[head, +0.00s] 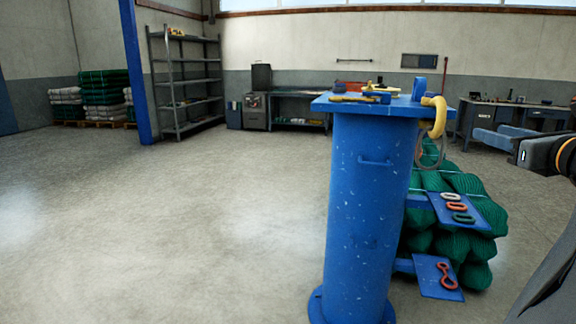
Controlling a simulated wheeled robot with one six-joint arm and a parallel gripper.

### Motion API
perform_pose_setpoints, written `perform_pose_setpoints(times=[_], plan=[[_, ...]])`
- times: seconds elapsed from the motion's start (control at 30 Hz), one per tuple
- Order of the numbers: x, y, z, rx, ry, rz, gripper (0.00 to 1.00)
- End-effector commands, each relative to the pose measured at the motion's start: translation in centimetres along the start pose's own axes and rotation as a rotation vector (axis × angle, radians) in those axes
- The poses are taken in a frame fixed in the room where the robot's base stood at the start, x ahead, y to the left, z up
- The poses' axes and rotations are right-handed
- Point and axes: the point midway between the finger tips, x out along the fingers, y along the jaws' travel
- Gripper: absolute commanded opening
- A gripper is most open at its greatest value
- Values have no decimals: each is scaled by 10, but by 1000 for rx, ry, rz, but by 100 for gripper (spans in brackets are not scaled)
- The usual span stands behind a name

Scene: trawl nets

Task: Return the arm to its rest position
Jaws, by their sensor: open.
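My arm reaches in from the right edge, with a dark wrist and an orange ring. My gripper (500,141) is at its left end, open and seen side-on, with nothing visible in it. It is right of the blue post and apart from it. The fingers are hard to tell from the bluish shapes behind them.
A blue post (365,200) with a flat top (325,104) bears tools and a yellow shackle (436,116). Green net bundles (470,245) lie behind it, beside blue plates (478,212) with coloured links. Shelves (185,80) stand at the back. The left floor is clear.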

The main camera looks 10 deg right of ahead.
Motion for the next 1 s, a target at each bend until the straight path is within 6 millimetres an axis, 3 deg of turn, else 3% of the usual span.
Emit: perform_pose_setpoints(times=[0.23, 0.37, 0.57, 0.63, 0.8, 0.9, 1.0], plan=[[13, 41, -18, -62, 67, 114, 40], [21, 76, -32, -119, 116, 210, 40], [25, 149, -64, -260, 213, 426, 40], [22, 186, -80, -343, 255, 542, 40], [-12, 284, -132, -656, 342, 923, 40], [-42, 325, -160, -876, 355, 1154, 40], [-73, 353, -185, -1111, 331, 1379, 40]])
